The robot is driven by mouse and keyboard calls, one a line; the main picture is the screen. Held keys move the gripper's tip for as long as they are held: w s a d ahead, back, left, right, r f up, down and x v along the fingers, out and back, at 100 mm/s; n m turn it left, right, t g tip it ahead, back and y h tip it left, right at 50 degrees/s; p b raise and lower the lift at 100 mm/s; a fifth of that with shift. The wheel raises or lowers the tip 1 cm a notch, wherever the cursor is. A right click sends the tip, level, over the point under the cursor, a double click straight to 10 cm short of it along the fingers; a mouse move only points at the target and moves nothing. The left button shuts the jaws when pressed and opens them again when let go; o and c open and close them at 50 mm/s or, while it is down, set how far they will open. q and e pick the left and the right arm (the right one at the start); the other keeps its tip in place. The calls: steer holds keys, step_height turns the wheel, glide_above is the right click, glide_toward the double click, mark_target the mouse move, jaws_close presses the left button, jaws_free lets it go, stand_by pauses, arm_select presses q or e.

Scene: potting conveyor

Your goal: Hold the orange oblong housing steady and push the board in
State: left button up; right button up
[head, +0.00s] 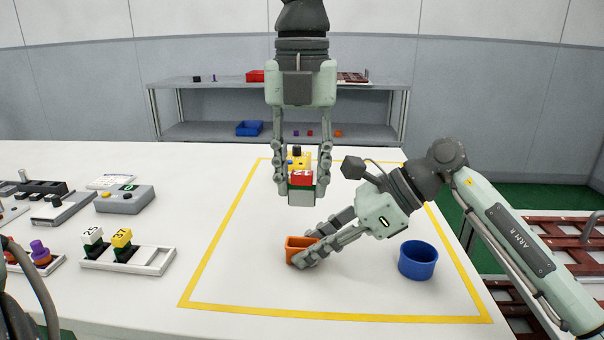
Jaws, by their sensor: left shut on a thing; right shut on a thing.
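The orange oblong housing (294,252) sits on the white table inside the yellow outline. My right gripper (309,247) reaches in from the right and is shut on it, with its fingers covering the housing's right side. My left gripper (301,188) points straight down behind and above the housing. It is shut on the board (301,179), which has a red numbered top, a green band and a grey lower part. The board is upright and apart from the housing, with a gap between them. The inside of the housing is mostly hidden.
A blue round cup (418,260) stands right of the housing. A white tray (152,262) with two numbered blocks lies at left, near a grey button box (124,200). A yellow object (300,160) is partly hidden behind my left gripper. The front of the outlined area is clear.

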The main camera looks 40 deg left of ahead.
mark_target(302, 173)
arm_select(q)
steer(key=shift+f, duration=0.1)
stand_by(0.3)
steer(key=shift+f, duration=2.8)
steer(key=shift+f, duration=1.45)
steer(key=o, duration=1)
step_height(302, 173, up, 12)
steer(key=shift+f, duration=0.1)
arm_select(e)
steer(key=o, duration=1.1)
steer(key=shift+c, duration=0.2)
